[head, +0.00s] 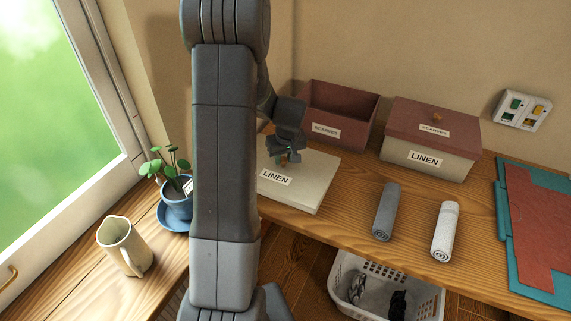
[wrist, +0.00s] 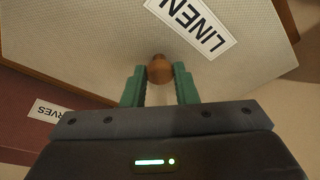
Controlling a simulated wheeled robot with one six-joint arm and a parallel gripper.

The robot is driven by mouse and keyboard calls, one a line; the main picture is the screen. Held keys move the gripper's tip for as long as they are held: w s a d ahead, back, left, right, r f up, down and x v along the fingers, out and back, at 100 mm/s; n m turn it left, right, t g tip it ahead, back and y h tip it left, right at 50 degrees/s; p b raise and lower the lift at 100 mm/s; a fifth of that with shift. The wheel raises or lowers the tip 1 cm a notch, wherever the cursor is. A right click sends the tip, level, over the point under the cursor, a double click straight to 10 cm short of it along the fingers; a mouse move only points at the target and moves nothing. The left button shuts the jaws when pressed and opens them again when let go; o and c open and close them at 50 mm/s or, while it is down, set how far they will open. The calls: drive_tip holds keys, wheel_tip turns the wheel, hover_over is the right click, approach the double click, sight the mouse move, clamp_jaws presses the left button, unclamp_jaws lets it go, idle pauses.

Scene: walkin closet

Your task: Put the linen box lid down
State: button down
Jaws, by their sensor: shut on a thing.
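The linen box lid (head: 311,180) is a flat cream square with a LINEN label and a small brown knob. It is level over the left part of the wooden shelf; I cannot tell whether it touches the wood. My gripper (head: 286,158) points down and is shut on the knob. In the wrist view the green fingertips of my gripper (wrist: 160,84) stand either side of the knob (wrist: 160,68). The cream linen box (head: 428,158) at the back right wears a dark red lid (head: 433,122) labelled SCARVES. My arm hides the lid's left edge.
An open red scarves box (head: 340,110) stands behind the lid. Grey (head: 385,212) and white (head: 444,230) rolled cloths lie to its right. A plant in a blue pot (head: 177,190) and a cream jug (head: 124,246) stand left. A white basket (head: 385,285) is below the shelf's front edge.

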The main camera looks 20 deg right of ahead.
sight(285, 161)
drive_tip(key=shift+f, duration=1.75)
drive_tip(key=shift+f, duration=0.1)
drive_tip(key=c, duration=1.1)
unclamp_jaws()
drive_tip(key=shift+c, duration=0.2)
drive_tip(key=shift+r, duration=0.6)
drive_tip(key=v, duration=1.1)
drive_tip(key=shift+b, duration=0.4)
drive_tip(key=shift+s, duration=0.1)
